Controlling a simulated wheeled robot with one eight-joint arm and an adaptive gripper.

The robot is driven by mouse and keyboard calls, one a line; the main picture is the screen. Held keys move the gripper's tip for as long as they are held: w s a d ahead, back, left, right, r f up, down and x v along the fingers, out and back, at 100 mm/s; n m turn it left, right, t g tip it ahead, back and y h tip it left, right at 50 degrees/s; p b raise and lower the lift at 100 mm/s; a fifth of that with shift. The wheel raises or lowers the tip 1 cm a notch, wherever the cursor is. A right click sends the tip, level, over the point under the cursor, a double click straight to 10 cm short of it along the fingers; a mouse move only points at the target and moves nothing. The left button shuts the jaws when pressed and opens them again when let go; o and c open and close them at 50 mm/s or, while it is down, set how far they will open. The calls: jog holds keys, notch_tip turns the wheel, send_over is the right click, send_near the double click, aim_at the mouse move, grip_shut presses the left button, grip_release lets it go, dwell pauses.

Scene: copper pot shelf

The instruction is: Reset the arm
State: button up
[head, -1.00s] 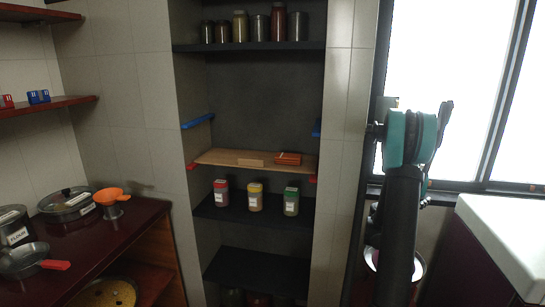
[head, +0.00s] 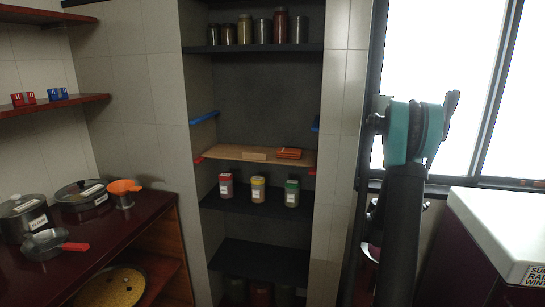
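My arm (head: 403,200) stands upright at the right of the head view, in front of the window. It is black with teal joint covers near its top. My gripper is not clearly visible; only a dark part shows behind the teal joint, and I cannot make out fingers. No object shows in its hold.
An alcove holds a wooden board (head: 225,152) with an orange item (head: 288,153), above several lidded jars. A dark red counter (head: 130,222) with pans and an orange funnel (head: 124,187) is at left. A white-topped counter (head: 505,225) stands close at right.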

jog(key=s+a+f+m+g+y, duration=0.1)
jog(key=s+a+f+m+y, duration=0.2)
jog(key=s+a+m, duration=0.4)
jog(key=s+a+f+m+g+y, duration=0.2)
jog(key=s+a+f+m+y, duration=0.2)
jog(key=s+a, duration=1)
jog(key=s+a+f+m+g+y, duration=0.1)
jog(key=s+a+f+m+y, duration=0.2)
jog(key=s+a+m+y, duration=0.4)
jog(key=s+a+m, duration=0.2)
jog(key=s+a, duration=0.1)
jog(key=a, duration=0.6)
jog(key=shift+s+f+m, duration=0.15)
jog(key=shift+f+m, duration=0.05)
jog(key=shift+m, duration=0.2)
